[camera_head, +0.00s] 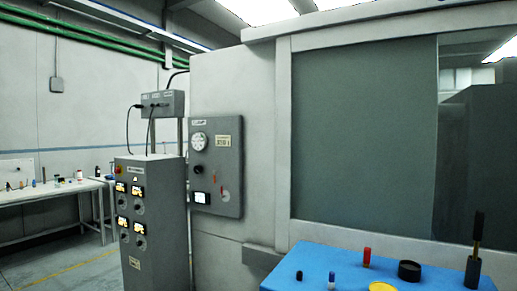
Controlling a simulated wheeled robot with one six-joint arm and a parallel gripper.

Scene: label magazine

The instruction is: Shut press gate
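A large light-grey machine, which looks like the press, fills the right half of the view. A wide, flat dark-grey panel (365,130) sits in its pale frame (283,130) and seems to be the gate. To the right of the panel's upright edge is a gap or clear pane (462,85), through which a dark shape and a bright ceiling light show. I cannot tell whether this part is open or glazed. My gripper is not in view.
A blue-topped table (335,262) stands in front of the panel, with small bottles, a black round tin (409,270) and a tall dark tool (476,250). A grey control cabinet (150,220) and a wall control box (216,165) stand left. Floor (70,270) is free at far left.

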